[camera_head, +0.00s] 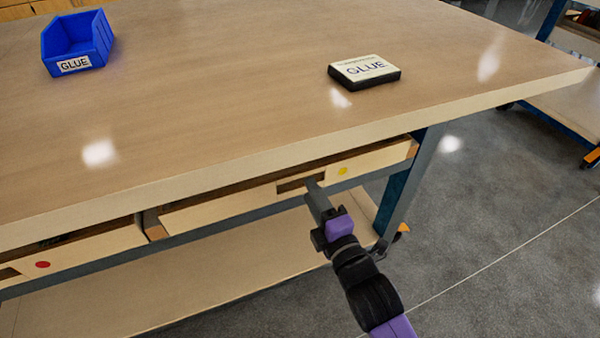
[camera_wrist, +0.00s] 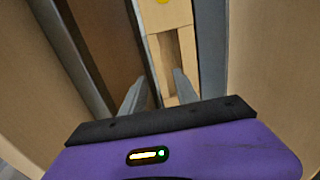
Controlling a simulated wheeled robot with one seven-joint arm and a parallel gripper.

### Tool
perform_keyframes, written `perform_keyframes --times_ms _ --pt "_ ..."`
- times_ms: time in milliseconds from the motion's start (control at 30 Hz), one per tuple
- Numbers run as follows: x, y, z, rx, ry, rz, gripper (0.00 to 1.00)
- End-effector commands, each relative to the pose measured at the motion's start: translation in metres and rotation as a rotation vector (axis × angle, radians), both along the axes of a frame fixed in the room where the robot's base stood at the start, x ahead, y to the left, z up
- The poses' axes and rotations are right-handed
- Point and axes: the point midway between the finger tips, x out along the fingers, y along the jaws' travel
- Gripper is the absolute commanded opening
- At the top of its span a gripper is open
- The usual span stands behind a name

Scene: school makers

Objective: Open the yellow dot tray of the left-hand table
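The yellow dot tray (camera_head: 375,161) is a pale wooden drawer under the table's front edge, with a yellow dot and a dark handle slot. Its front also shows in the wrist view (camera_wrist: 166,18), with the slot below the dot. My gripper (camera_head: 317,186) is at the slot, left of the yellow dot. In the wrist view, my gripper's two grey fingertips (camera_wrist: 159,80) stand apart near the slot, with nothing seen clamped between them. Whether they touch the tray is unclear. A narrow dark gap shows above the tray front; how far it stands out is hard to tell.
A red dot tray (camera_head: 85,250) is to the left. A lower shelf (camera_head: 200,285) lies beneath. Grey floor (camera_head: 480,220) is clear at right, beside a blue leg (camera_head: 405,185).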

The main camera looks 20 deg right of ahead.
Motion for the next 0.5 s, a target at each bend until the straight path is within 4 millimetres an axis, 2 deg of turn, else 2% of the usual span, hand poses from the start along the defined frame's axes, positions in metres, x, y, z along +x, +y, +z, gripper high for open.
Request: perform_keyframes --times_ms 300,500 --pt "0.046 0.000 0.000 0.003 -0.003 0.000 0.36" --pt "0.066 0.000 0.000 0.003 -0.002 0.000 0.36"
